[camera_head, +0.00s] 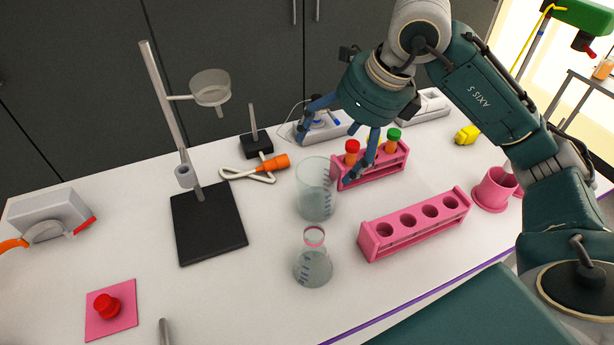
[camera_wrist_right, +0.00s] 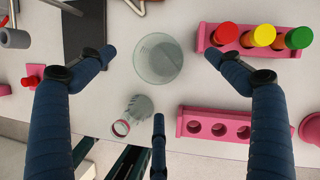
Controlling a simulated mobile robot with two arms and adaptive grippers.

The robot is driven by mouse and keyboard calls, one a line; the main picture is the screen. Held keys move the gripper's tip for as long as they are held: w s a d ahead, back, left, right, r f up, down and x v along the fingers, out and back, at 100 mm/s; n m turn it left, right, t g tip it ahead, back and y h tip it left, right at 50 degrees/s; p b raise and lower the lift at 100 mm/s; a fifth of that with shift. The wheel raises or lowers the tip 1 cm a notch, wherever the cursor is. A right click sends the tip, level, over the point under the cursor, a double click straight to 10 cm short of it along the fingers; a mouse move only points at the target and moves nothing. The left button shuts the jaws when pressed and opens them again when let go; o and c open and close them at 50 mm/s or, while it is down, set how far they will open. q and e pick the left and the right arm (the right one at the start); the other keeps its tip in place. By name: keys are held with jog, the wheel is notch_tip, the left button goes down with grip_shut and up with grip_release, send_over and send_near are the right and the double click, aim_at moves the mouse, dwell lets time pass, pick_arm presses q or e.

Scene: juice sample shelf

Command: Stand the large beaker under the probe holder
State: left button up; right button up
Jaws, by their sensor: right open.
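The large clear beaker (camera_head: 316,188) stands upright on the white table, left of the pink racks. My right gripper (camera_head: 328,156) is open above the beaker, its fingers pointing down. In the right wrist view the beaker (camera_wrist_right: 158,60) shows between the spread fingers, and nothing is gripped. A stand with a black base (camera_head: 208,224) and a tilted-looking rod is left of the beaker. It carries a clear round cup (camera_head: 210,88) high up and a small grey socket (camera_head: 185,176) lower down; I cannot tell which is the probe holder. My left gripper is out of view.
A conical flask (camera_head: 313,268) stands in front of the beaker. A pink rack with capped tubes (camera_head: 372,180) is close behind right, an empty pink rack (camera_head: 415,233) to the right. An orange probe (camera_head: 272,163) with cable lies behind. A red button (camera_head: 107,306) is front left.

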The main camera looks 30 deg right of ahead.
aim_at(318, 171)
jog(key=p+x, duration=0.1)
jog(key=x, duration=0.5)
jog(key=p+x, duration=0.1)
jog(key=x, duration=0.2)
jog(key=shift+s+a+f+p, duration=0.15)
jog(key=shift+a+f+p, duration=0.2)
jog(key=shift+f, duration=0.1)
jog(key=c, duration=1.5)
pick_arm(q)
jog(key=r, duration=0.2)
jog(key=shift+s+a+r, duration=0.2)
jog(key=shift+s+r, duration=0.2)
pick_arm(e)
jog(key=shift+d, duration=0.1)
jog(key=c, duration=0.4)
jog(key=shift+o, duration=0.2)
jog(key=shift+r, duration=0.2)
